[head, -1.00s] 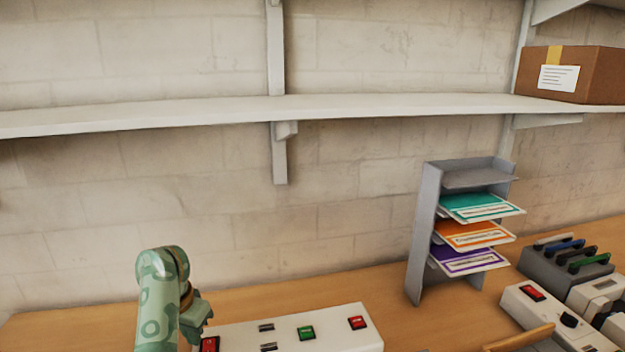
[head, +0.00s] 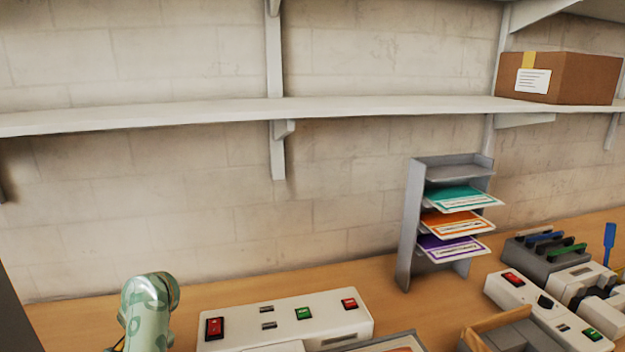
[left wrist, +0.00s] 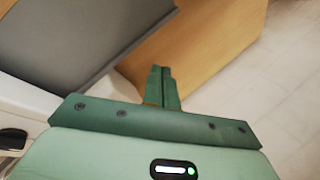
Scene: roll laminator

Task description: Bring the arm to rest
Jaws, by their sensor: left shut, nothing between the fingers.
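My left arm, patterned in pale green, stands at the lower left in the head view, beside the white machine with red and green switches (head: 285,318). Its gripper is out of sight in the head view. In the left wrist view my left gripper (left wrist: 162,75) is shut, its dark green fingers together with nothing between them. The fingers show in front of a wooden bench panel (left wrist: 205,45) and point away from the camera. My right gripper is in neither view.
A grey rack (head: 408,225) with teal, orange and purple packs stands on the wooden bench (head: 85,312). More machines (head: 550,300) stand at the right. A shelf (head: 180,112) with a cardboard box (head: 580,78) runs above. Pale floor (left wrist: 285,80) is open at right in the wrist view.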

